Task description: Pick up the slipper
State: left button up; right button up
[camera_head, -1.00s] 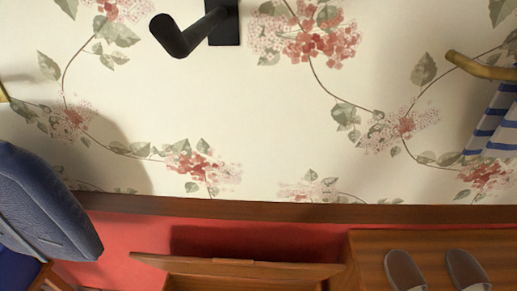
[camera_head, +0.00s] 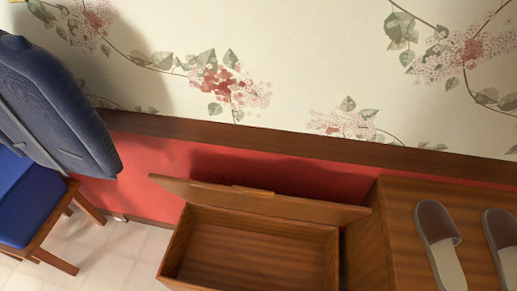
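Two brown slippers with light soles lie side by side on top of a wooden cabinet at the lower right. The left slipper (camera_head: 440,244) shows almost whole, its brown toe towards the wall. The right slipper (camera_head: 502,240) is cut off by the right edge of the picture. Neither of my grippers shows in the head view.
The wooden cabinet (camera_head: 390,262) stands beside an open, empty-looking wooden box (camera_head: 255,252) with its lid (camera_head: 260,200) raised. A blue chair (camera_head: 50,120) stands at the left. Tiled floor (camera_head: 105,255) shows between them. A floral wall is behind.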

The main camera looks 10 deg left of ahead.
aim_at(438, 234)
jog(key=l+z, duration=0.15)
jog(key=z, duration=1.4)
